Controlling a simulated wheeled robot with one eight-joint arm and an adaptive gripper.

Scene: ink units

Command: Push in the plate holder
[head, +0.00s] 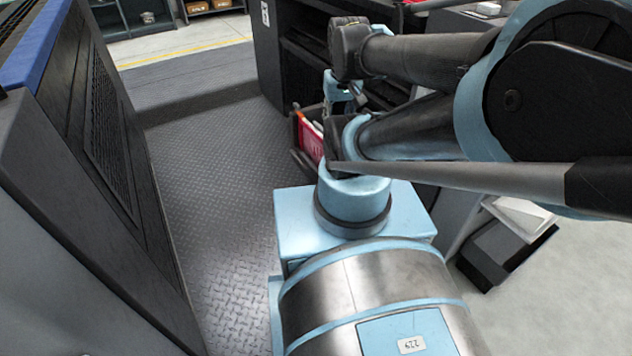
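A dark open holder (298,157) sticks out low at the dark machine, with a red panel (309,138) and an orange-white edge in it. It may be the plate holder, but my arm hides its right side. My gripper (345,98) seems to be the small light-blue and dark end part just above and right of the red panel, partly covered by my arm links. I cannot tell whether it touches the holder. Its fingers are too small and covered to read.
A dark machine (270,50) with open shelves stands behind the holder. A tall grey-black cabinet (100,150) with a blue edge lines the left. The diamond-plate floor (205,190) between is clear. A white and black box (505,240) lies at right.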

